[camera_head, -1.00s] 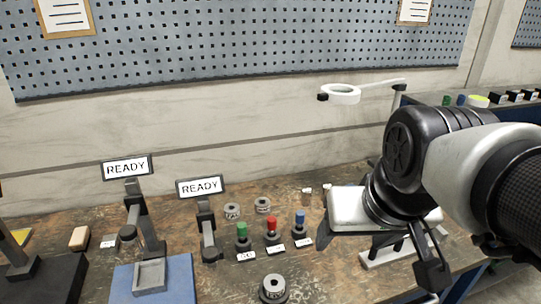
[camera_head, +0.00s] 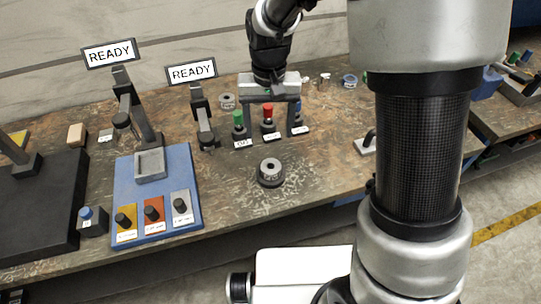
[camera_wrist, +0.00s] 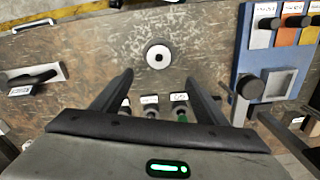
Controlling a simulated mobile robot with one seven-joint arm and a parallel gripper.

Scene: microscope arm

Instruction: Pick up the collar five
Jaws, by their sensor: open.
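Which collar is number five I cannot tell, as the marks are too small to read. A grey ring-shaped collar (camera_head: 270,170) sits on a round dark base in the middle of the bench. It also shows in the wrist view as a pale ring (camera_wrist: 158,56), just beyond my fingertips. Another grey collar (camera_head: 227,101) lies behind the coloured knobs, and one more (camera_head: 349,80) lies at the back right. My gripper (camera_head: 270,120) is open and empty above the knob row, behind the based collar. Its spread fingers show in the wrist view (camera_wrist: 160,80).
Green (camera_head: 238,119), red (camera_head: 267,113) and blue knobs stand close under my gripper. Two "READY" signs top the dark stands at left, beside a blue panel (camera_head: 190,222) with several knobs. The bench around the based collar is clear.

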